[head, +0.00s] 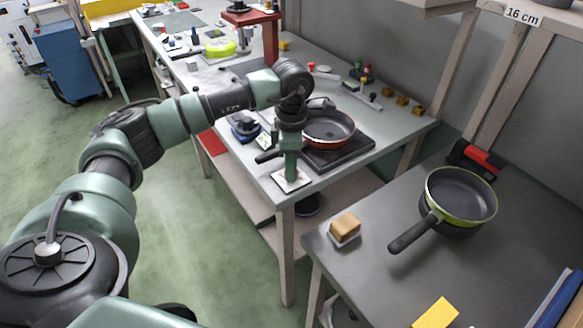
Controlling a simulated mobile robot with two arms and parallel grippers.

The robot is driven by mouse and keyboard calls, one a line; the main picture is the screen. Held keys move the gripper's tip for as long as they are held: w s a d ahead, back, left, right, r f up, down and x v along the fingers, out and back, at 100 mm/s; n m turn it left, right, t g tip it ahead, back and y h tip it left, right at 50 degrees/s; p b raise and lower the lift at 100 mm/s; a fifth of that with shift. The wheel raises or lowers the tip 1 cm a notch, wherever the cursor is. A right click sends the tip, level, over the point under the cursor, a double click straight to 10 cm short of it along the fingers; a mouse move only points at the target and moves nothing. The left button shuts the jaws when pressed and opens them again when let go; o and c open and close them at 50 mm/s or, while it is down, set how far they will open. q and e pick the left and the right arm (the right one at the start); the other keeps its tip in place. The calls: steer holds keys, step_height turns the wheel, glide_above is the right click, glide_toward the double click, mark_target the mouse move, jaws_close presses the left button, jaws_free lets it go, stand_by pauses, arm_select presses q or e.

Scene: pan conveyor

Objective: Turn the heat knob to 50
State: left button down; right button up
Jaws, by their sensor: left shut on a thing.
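My left arm reaches in from the left over the far table, and its gripper (291,168) points down at the table's near corner. The gripper is shut on the heat knob, which it hides almost wholly. A small white dial plate (303,184) shows around the fingertips. The knob's pointer and the numbers on the plate cannot be read from here. Beside the gripper, a dark hot plate (342,156) bears an orange-rimmed pan (328,142). My right gripper is not in view.
A green-rimmed pan (461,194) and a tan sponge-like block (345,226) are on the near right table (376,275). A gap separates the two tables. Small coloured pieces and tan blocks (402,100) lie along the far table's back edge.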

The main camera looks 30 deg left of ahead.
arm_select(q)
steer(key=shift+r, duration=0.1)
stand_by(0.5)
steer(key=c, duration=1.1)
jaws_free()
step_height(320, 180, up, 8)
steer(key=p, duration=0.5)
steer(key=shift+f, duration=0.2)
